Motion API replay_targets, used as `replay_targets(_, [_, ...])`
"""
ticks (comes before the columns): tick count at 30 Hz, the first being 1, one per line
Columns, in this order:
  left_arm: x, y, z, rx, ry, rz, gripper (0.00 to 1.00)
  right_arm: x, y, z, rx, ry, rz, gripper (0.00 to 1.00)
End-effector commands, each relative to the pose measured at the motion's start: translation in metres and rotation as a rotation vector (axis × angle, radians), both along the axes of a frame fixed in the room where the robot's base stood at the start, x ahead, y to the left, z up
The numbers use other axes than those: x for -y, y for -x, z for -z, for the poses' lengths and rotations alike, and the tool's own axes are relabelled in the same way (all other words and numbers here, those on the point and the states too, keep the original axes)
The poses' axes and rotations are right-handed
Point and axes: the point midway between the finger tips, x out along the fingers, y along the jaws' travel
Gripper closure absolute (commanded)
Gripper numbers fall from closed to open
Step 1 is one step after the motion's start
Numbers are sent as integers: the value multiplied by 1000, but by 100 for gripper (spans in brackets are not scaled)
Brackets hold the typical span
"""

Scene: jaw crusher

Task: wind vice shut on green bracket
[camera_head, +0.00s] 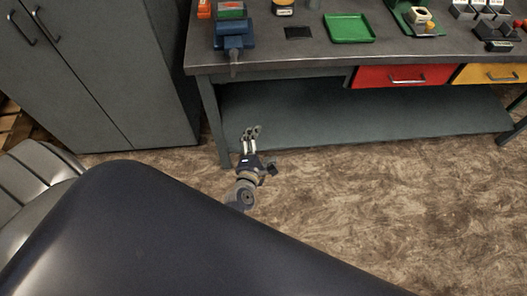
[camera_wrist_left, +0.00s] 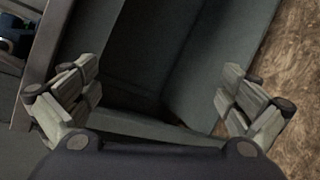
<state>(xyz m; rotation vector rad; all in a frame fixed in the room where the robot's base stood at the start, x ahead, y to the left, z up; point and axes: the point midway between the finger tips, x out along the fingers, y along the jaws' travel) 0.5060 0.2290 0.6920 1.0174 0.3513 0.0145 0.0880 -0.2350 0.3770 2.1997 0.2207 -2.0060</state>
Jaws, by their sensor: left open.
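A blue vice (camera_head: 234,36) stands at the front left edge of the workbench in the head view, its screw end and handle hanging over the edge. A green block (camera_head: 230,10), apparently the bracket, sits at the top of the vice; I cannot tell how firmly the jaws close on it. My left gripper (camera_head: 251,131) is open and empty, below the bench top in front of the bench's left leg. In the left wrist view my left gripper (camera_wrist_left: 150,95) shows its fingers spread wide with nothing between them. My right gripper is not in view.
The workbench (camera_head: 300,56) carries a green tray (camera_head: 349,28), a dark pad (camera_head: 298,32) and small bins (camera_head: 478,10). Red (camera_head: 400,76) and yellow (camera_head: 490,73) drawers sit below. A grey cabinet (camera_head: 95,70) stands at left. Floor in front is clear.

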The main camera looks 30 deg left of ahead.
Motion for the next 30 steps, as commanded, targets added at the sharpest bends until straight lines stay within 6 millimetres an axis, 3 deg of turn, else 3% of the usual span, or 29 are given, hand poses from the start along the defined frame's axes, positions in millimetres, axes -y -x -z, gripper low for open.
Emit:
replay_targets(3, [5, 5, 14, -35, -52, 37, 0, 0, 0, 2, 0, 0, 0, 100])
replay_targets(9, [8, 9, 24, -61, -94, 68, 0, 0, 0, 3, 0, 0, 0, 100])
replay_targets(30, [9, 9, 24, -62, -95, 69, 0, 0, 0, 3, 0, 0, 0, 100])
